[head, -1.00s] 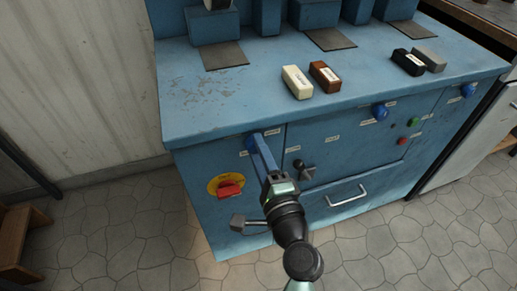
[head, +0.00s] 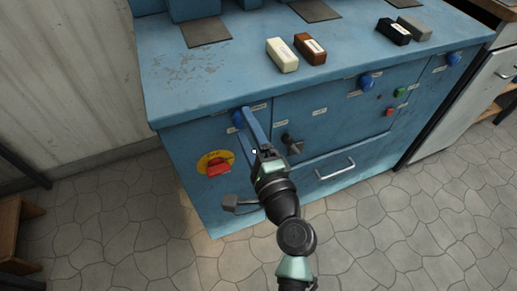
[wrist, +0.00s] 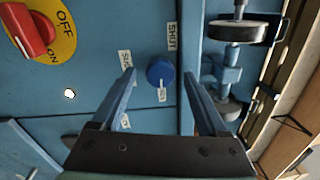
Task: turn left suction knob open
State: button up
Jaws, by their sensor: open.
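The left suction knob (head: 238,118) is a round blue knob on the front of the blue cabinet, just under the worktop's left part. In the wrist view the knob (wrist: 160,72) shows between the fingertips of my gripper (wrist: 158,76), with a gap on each side. A label reading SHUT is above it in that view, and another small label is just below it. My gripper (head: 243,123) is open at the knob in the head view, and its fingers partly hide the knob there. I cannot tell exactly how deep the fingertips reach around it.
A red switch on a yellow OFF/ON plate (head: 217,165) is below left of the knob. A dark handle (head: 292,144) and a drawer pull (head: 335,169) are to the right. Other blue knobs (head: 367,82) sit further right. Blocks (head: 282,55) lie on the worktop (head: 210,78).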

jog(key=v, duration=1.2)
jog(key=w+a+r+n+t, duration=0.1)
jog(key=w+r+n, duration=0.25)
jog(key=r, duration=0.45)
jog(key=w+a+r+n+t, duration=0.1)
jog(key=w+a+r+n, duration=0.1)
jog(key=r+n, duration=0.45)
jog(key=w+a+r+n+t, duration=0.1)
jog(key=w+r+n, duration=0.1)
jog(key=r, duration=0.8)
jog(key=s+r+n+t+h, duration=0.25)
jog(key=s+r+t, duration=0.2)
jog(key=r, duration=0.75)
jog(key=s+r+n+t+h, duration=0.25)
jog(key=s+r, duration=0.35)
jog(key=r, duration=0.5)
notch_tip(320, 180, up, 28)
jog(key=w+p, duration=0.1)
jog(key=p, duration=2.7)
jog(key=shift+m+h, duration=0.3)
